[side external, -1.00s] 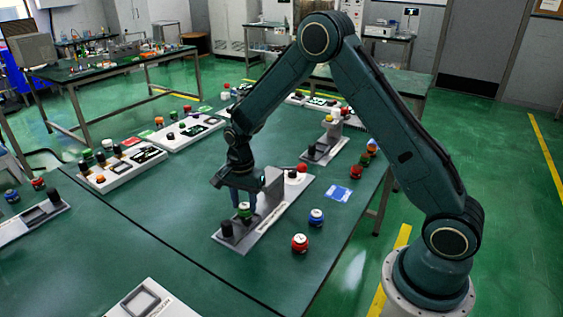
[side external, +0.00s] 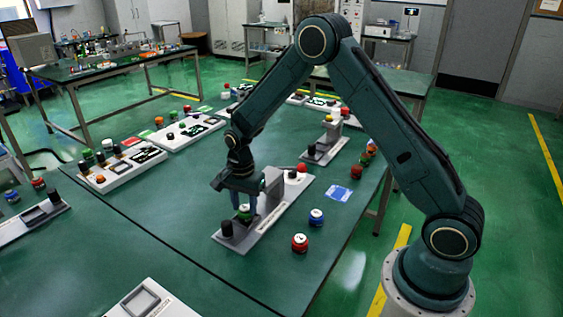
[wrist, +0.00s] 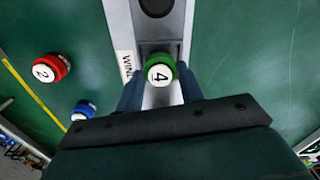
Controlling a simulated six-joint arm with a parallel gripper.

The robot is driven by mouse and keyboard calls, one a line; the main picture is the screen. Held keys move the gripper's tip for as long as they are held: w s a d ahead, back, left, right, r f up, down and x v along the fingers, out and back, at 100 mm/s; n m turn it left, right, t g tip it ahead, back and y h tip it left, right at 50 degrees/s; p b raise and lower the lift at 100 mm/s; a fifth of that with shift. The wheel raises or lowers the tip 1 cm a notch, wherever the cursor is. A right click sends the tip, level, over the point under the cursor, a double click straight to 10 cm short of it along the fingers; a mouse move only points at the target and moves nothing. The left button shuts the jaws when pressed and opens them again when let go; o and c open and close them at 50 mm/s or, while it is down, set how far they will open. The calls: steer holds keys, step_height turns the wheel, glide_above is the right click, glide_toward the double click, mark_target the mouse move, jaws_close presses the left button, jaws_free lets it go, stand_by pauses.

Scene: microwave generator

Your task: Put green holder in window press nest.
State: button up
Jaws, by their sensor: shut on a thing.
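The green holder (wrist: 160,70) has a white top marked 4. It also shows low under my gripper in the side view (side external: 244,213). My gripper (wrist: 160,92) is shut on it, one finger on each side. The window press (side external: 262,226) is a long grey plate with an upright post, and part of its label shows in the wrist view (wrist: 126,66). The holder is over the plate, between the post and a black cylinder (side external: 227,228) at the near end. I cannot tell whether the holder touches the plate, and the nest under it is hidden.
A red holder marked 2 (wrist: 50,69) and a blue holder (wrist: 83,109) stand on the table beside the press. A blue card (side external: 340,194) lies to the right. Other stations (side external: 122,168) stand at the left and back. The table's near middle is clear.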

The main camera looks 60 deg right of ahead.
mark_target(245, 207)
steer(key=shift+f, duration=0.3)
steer(key=o, duration=1.1)
steer(key=shift+o, duration=0.2)
step_height(245, 207, up, 14)
